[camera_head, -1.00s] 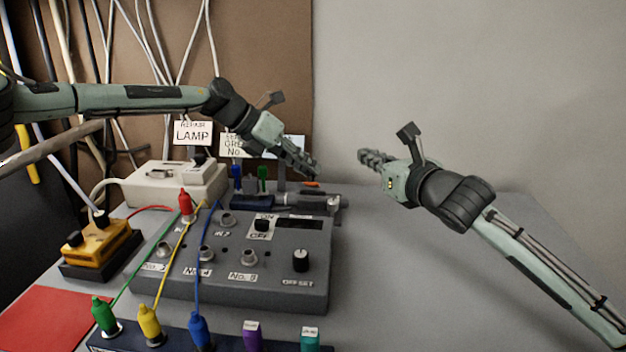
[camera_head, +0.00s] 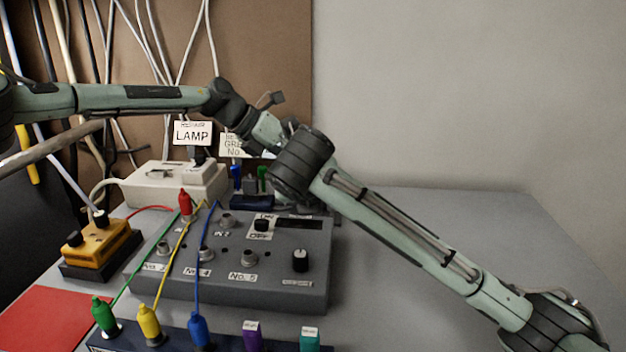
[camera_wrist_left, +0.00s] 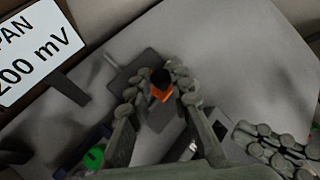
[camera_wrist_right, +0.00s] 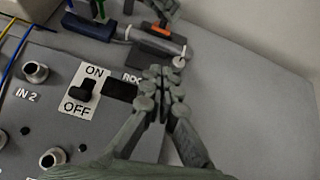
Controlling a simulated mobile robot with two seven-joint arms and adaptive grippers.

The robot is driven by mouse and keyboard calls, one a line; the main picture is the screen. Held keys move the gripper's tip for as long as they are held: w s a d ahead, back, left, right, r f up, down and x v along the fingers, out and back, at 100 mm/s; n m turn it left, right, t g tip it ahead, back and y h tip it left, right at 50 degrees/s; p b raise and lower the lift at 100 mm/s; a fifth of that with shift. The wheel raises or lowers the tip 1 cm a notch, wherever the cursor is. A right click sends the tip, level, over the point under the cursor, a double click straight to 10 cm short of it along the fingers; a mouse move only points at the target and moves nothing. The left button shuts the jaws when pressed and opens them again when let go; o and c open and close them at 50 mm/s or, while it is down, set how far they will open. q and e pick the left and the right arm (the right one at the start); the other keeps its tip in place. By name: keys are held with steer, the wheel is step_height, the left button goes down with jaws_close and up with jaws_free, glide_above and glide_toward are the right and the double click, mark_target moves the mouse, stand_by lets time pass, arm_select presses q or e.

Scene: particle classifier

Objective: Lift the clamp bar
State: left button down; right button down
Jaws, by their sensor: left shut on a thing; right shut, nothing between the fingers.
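The small clamp device, a grey and blue cylinder on a dark base (camera_wrist_right: 152,50), stands behind the grey control box; an orange part shows on it (camera_wrist_right: 157,29). My left gripper (camera_wrist_left: 160,88) is shut around a small black and orange piece (camera_wrist_left: 160,78), apparently the clamp bar. Its fingers also show at the top of the right wrist view (camera_wrist_right: 163,8); in the head view my right arm hides them. My right gripper (camera_wrist_right: 164,80) is shut and empty, just in front of the device, and also shows in the left wrist view (camera_wrist_left: 272,150).
The grey control box (camera_head: 240,290) with knobs, switch and coloured leads lies in front. A white lamp unit (camera_head: 170,190), a yellow box (camera_head: 100,245) and sign cards (camera_head: 193,133) stand to the left. The table at right (camera_head: 430,215) is clear except under my right arm.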

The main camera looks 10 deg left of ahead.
steer(key=x, duration=0.7)
steer(key=shift+w+f, duration=0.2)
steer(key=shift+f, duration=0.05)
steer(key=shift+w+a+r, duration=0.25)
steer(key=shift+w+r, duration=0.7)
steer(key=shift+w, duration=0.05)
steer(key=shift+w+r, duration=0.4)
steer(key=shift+w, duration=0.15)
